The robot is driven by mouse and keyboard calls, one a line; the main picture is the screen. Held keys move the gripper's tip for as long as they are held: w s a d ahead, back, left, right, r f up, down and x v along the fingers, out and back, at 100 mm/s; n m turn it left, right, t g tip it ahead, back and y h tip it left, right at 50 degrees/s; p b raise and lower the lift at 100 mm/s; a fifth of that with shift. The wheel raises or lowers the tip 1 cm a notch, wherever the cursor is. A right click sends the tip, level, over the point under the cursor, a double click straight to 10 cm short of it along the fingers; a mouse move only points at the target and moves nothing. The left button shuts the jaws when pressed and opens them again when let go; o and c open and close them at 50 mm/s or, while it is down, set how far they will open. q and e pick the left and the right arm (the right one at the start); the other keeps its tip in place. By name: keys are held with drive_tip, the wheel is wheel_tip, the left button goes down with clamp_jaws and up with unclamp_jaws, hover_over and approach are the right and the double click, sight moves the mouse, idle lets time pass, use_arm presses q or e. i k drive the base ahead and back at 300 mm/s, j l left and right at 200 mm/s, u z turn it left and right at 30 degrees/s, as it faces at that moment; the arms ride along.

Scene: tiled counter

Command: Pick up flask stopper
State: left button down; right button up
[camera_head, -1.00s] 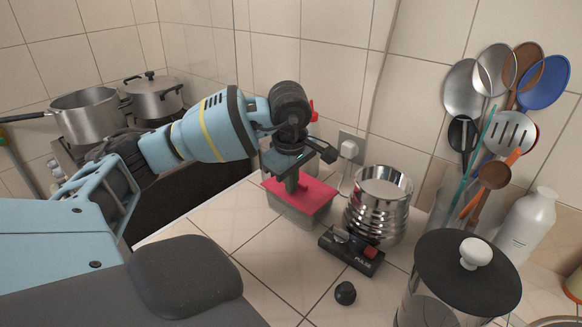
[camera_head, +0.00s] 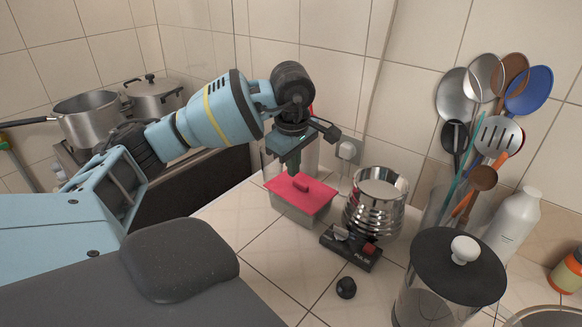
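A small dark rounded piece, apparently the flask stopper (camera_head: 346,287), lies on the tiled counter in front of the black-based appliance. My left gripper (camera_head: 293,165) points down above the back of the red lid of a box, well behind and to the left of the stopper. Its fingers overlap in this view, so I cannot tell whether they are open or shut. No stopper shows in it. My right gripper is not in view.
The red-lidded box (camera_head: 304,196) stands beside the shiny metal blender-like base (camera_head: 361,248). A glass jar with a black lid (camera_head: 458,262) stands at the front right. A utensil holder (camera_head: 437,200) and white bottle (camera_head: 512,222) stand behind it. Bare tiles lie left of the stopper.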

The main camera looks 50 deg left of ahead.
sight(347, 289)
drive_tip(key=k+l, duration=0.75)
drive_tip(key=k, duration=0.1)
